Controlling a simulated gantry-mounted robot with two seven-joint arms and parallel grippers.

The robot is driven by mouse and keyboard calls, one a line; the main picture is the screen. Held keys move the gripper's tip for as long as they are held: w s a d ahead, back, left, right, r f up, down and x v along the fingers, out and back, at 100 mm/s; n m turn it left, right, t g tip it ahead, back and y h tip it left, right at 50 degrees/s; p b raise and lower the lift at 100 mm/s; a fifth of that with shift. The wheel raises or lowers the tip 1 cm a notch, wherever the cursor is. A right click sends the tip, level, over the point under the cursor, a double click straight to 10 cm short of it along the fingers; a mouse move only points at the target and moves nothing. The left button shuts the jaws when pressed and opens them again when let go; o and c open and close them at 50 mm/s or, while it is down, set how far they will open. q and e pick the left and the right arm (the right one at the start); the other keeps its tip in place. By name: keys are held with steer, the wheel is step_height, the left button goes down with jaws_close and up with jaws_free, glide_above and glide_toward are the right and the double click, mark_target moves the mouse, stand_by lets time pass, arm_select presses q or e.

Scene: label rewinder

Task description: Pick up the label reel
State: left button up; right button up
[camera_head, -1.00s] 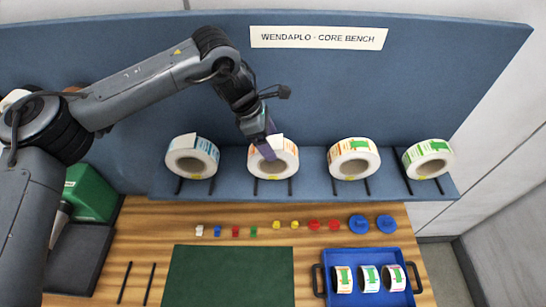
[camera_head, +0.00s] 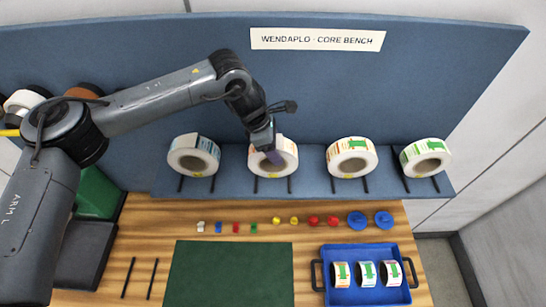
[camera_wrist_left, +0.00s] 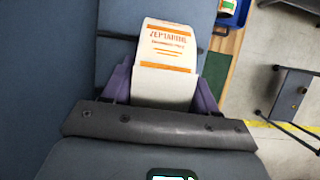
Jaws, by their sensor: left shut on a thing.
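Several label reels stand in a row on the blue shelf. The second from the left is a white reel (camera_head: 260,167) with orange print. My left gripper (camera_head: 274,156) has come down from above and its purple fingers are shut on this reel. In the left wrist view the reel (camera_wrist_left: 166,50), with orange lettering, sits between the two purple fingers of the left gripper (camera_wrist_left: 163,88). The reel is at shelf level; I cannot tell whether it is clear of the shelf. The gripper hides part of it. My right gripper is not in view.
Other reels stand at left (camera_head: 180,163) and right (camera_head: 345,163) of the held one. Below the shelf (camera_head: 230,180) are small coloured pieces, a green mat (camera_head: 230,275) and a blue tray (camera_head: 370,297) with 3 small rolls. A blue panel (camera_head: 330,90) rises behind.

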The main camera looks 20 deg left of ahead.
arm_select(q)
steer(key=c, duration=0.4)
steer(key=shift+r, duration=0.2)
